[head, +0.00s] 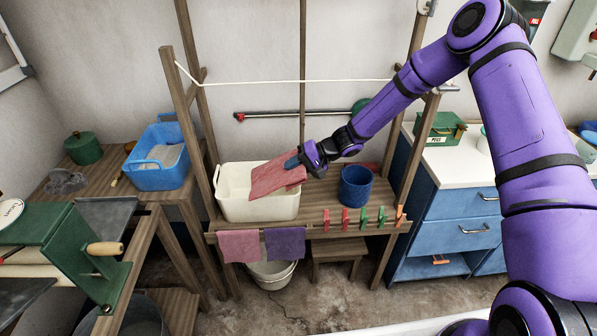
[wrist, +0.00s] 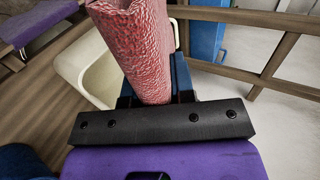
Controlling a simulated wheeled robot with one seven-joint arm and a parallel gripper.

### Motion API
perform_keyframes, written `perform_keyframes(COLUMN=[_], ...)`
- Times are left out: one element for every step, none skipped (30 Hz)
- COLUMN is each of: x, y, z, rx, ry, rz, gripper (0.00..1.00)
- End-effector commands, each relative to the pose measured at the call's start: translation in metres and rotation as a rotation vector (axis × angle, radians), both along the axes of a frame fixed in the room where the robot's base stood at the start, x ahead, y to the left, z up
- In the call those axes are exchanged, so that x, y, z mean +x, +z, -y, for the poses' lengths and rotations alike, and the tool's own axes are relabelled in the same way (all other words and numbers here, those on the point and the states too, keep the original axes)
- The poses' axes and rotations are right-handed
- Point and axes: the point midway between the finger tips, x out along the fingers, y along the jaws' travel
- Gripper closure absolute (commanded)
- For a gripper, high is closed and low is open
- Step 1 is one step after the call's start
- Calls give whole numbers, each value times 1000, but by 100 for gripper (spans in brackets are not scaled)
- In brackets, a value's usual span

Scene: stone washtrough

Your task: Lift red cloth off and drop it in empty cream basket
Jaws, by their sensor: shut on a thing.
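The red cloth (head: 276,178) hangs from my gripper (head: 300,163) over the right part of the cream basket (head: 258,209). My gripper is shut on the cloth. In the wrist view the red cloth (wrist: 138,45) is folded between the jaws and hides much of them. The cream basket (wrist: 95,75) shows behind the cloth there. The basket stands on the wooden rack shelf. The inside that I can see is bare, and the cloth covers the rest. I cannot tell whether the cloth touches the basket rim.
A blue bucket (head: 356,186) stands right of the basket. Several clothespegs (head: 364,217) line the shelf's front rail. A pink cloth (head: 239,246) and a purple cloth (head: 285,244) hang on the rail. A white line (head: 290,82) crosses above. A blue basket (head: 157,160) stands left.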

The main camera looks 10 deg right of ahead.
Motion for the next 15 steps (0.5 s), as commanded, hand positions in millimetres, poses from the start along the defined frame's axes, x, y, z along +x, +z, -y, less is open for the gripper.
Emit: perform_keyframes(x=[5,7,11,14,16,20,23,26,29,32,34,38,41,44,48], y=[-1,-1,-2,-2,-3,-4,-4,-5,-5,-6,-7,-7,-8,-8,-9], z=[-3,-5,-6,-8,-9,-11,-12,-13,-15,-16,-18,-20,-21,-22,-24], rx=[0,0,0,0,-1,-1,-1,0,0,0,0,-1,-1,-1,-1], ry=[1,2,1,0,1,1,0,1,1,1,2,1,1,1,1], rz=[2,2,2,2,2,3,2,2,2,2,2,3,2,2,3], gripper=[90,90,90,90,90,90,90,90,90,90,90,90,90,90,90])
